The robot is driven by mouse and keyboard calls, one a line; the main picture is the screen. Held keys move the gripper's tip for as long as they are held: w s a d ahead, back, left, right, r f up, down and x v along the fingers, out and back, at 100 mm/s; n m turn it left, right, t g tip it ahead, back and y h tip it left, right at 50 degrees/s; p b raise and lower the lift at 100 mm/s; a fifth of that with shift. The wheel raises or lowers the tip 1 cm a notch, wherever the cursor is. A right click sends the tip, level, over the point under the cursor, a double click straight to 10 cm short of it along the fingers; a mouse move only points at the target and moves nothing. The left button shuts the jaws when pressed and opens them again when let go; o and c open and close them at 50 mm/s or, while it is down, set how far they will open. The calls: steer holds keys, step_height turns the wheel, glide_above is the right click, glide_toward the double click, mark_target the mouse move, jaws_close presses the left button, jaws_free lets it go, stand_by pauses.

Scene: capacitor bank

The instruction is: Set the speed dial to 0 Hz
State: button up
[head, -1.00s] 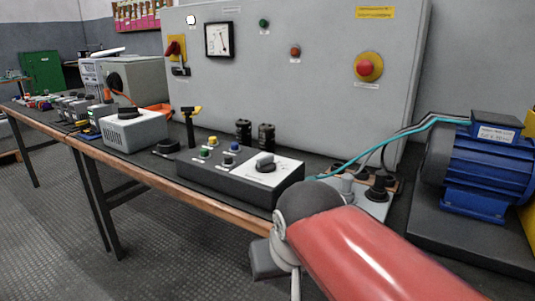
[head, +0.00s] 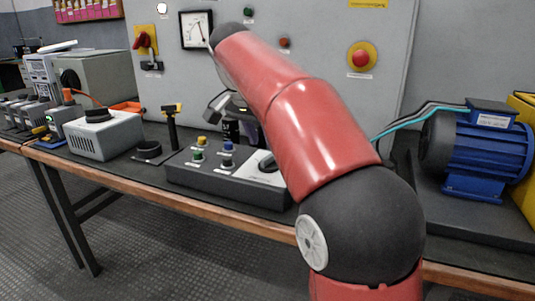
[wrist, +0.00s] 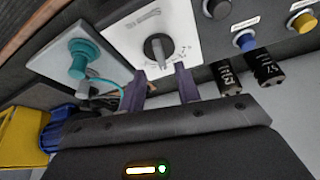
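The speed dial is a dark knob (wrist: 157,48) on a white scale plate (wrist: 118,30) of the control box. The scale marks are too small to read. In the head view most of my gripper is hidden behind my arm.
Yellow (head: 202,140), blue (head: 228,147) and green (head: 197,155) buttons sit left of the dial. Dark cylinders (wrist: 265,68) stand beside the box. A teal plug (wrist: 78,58) and cable are close by. A blue motor (head: 487,150) stands at right, a grey panel behind.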

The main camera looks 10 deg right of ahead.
mark_target(268, 157)
steer(key=b+x, duration=0.1)
steer(key=x, duration=0.4)
steer(key=shift+f, duration=0.15)
jaws_close()
